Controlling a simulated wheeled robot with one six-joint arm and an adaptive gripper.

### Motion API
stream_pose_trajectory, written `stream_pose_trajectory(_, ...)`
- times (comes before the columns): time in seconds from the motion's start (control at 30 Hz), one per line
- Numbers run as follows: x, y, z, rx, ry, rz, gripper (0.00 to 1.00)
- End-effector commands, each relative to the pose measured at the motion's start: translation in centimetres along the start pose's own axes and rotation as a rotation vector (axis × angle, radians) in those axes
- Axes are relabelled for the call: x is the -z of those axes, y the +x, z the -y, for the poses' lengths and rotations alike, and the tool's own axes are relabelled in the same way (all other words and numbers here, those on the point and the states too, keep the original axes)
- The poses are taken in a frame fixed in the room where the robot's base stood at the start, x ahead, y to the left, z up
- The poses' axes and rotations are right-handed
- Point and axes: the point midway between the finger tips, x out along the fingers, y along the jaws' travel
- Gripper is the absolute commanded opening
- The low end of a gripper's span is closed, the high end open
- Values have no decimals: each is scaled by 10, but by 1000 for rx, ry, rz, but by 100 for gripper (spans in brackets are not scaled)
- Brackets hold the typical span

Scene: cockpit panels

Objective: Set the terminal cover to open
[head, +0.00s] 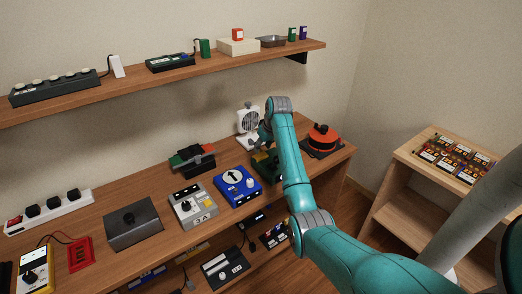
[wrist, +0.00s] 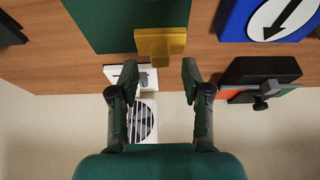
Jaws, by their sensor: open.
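I cannot tell for sure which part is the terminal cover. A green box (wrist: 105,25) with a yellow block (wrist: 160,44) at its edge lies just ahead of my gripper in the wrist view. In the head view the green box (head: 262,158) is partly hidden behind my arm. My gripper (wrist: 157,80) is open and empty, its two fingers apart, with the yellow block beyond and between their tips. No contact shows. In the head view my gripper (head: 262,138) is small and partly covered by my arm.
A white fan (head: 247,120) stands behind the green box. A blue box with an arrow dial (head: 238,186) and a black device with red and green parts (head: 192,158) are to its left. An orange-red round device (head: 322,137) is at the right. A shelf (head: 180,80) runs above.

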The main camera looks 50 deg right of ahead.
Motion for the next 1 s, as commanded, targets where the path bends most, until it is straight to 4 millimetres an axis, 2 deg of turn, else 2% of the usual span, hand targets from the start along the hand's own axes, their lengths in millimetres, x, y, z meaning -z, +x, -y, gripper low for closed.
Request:
stream_pose_trajectory(0.2,0,22,0,0,0,1,48)
stream_pose_trajectory(0.57,1,27,0,0,0,-2,48)
stream_pose_trajectory(0.67,1,27,0,0,0,-1,28)
stream_pose_trajectory(0.77,1,27,0,0,0,-1,3)
stream_pose_trajectory(0.8,1,27,0,0,0,-1,0)
stream_pose_trajectory(1.0,0,27,-1,0,0,-1,0)
